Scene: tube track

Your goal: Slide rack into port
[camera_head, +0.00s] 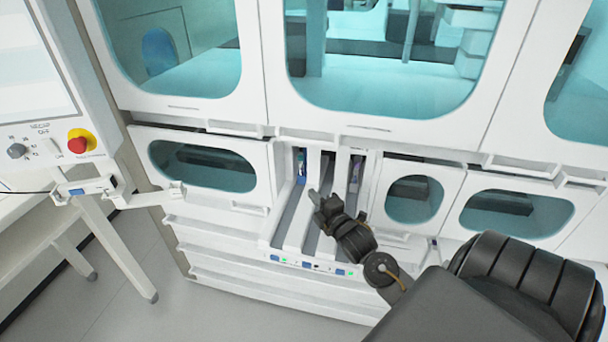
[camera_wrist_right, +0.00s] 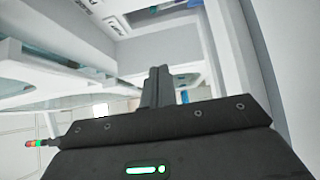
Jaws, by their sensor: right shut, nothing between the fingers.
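The port is a white loading bay (camera_head: 285,232) in the front of the machine, with several narrow parallel lanes. A narrow rack with blue-topped contents (camera_head: 301,167) stands at the back of the left lane. Another dark, narrow rack-like item (camera_head: 355,175) stands at the back of the right lane. My right gripper (camera_head: 317,196) is over the middle of the bay, shut and empty. Its closed fingers also show in the right wrist view (camera_wrist_right: 157,86), pointing toward the lane. The gripper and forearm hide part of the middle and right lanes. My left gripper is out of view.
Windowed panels (camera_head: 205,165) flank the bay, with larger windows above. A control panel with a red stop button (camera_head: 79,143) stands at the left beside a white table (camera_head: 40,215). A white jointed bracket (camera_head: 120,192) projects in front of the left panel. Floor is clear at lower left.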

